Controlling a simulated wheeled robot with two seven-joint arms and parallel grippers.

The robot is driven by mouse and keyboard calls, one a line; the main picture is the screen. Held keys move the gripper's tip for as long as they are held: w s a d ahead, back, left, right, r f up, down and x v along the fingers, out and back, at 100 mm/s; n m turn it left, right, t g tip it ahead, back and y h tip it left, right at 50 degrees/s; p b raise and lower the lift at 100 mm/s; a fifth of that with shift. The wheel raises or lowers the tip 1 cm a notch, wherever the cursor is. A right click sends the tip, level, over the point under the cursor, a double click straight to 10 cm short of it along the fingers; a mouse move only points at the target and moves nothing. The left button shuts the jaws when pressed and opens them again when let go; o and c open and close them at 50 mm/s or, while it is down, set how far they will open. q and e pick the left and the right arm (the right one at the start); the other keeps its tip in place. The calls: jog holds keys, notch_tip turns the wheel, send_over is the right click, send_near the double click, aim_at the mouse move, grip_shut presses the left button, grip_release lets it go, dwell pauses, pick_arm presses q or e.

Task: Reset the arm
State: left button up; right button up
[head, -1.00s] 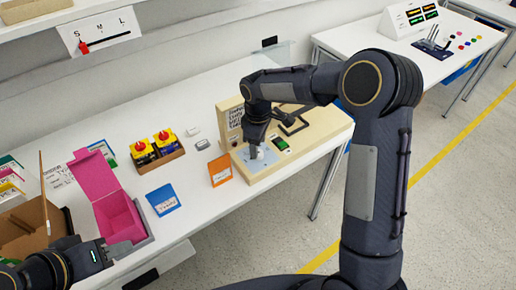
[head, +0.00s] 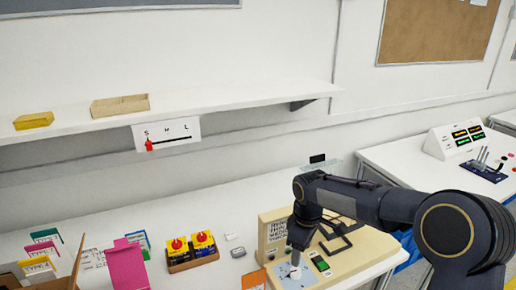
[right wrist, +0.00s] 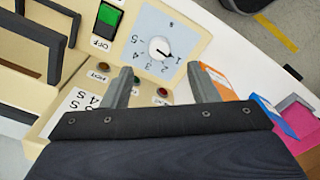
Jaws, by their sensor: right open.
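My right gripper (head: 296,250) hangs above the beige device (head: 345,265) on the table, over its blue-grey dial plate. In the right wrist view its two fingers (right wrist: 161,78) are apart with nothing between them. The white rotary knob (right wrist: 160,49) lies just beyond the fingertips, apart from them as far as I can tell. Its dark pointer sits near the 1 of the numbers 1 to 5. In the head view the knob (head: 295,273) is partly hidden by the gripper. My left gripper is out of view.
A green switch (right wrist: 109,16) marked OFF is beside the dial, near red and green round lights. Yellow boxes with red knobs (head: 190,248), a pink box (head: 127,266) and cards stand left. A shelf (head: 230,108) with a slider runs above.

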jog(key=s+d+r+m+t+y, duration=0.1)
jog(key=s+d+r+m, duration=0.25)
jog(key=s, duration=0.25)
jog(key=s+d+r+m+t+y, duration=0.1)
jog(key=s+d+r+m, duration=0.15)
jog(key=s+r, duration=0.35)
jog(key=s+f+m+t+y, duration=0.1)
jog(key=s+f+m+t, duration=0.2)
jog(key=s, duration=1.3)
jog(key=m, duration=0.3)
jog(key=shift+s+a+f+m+y, duration=0.15)
jog(key=shift+s+m+y, duration=0.05)
jog(key=shift+m+y, duration=0.1)
dwell(0.6)
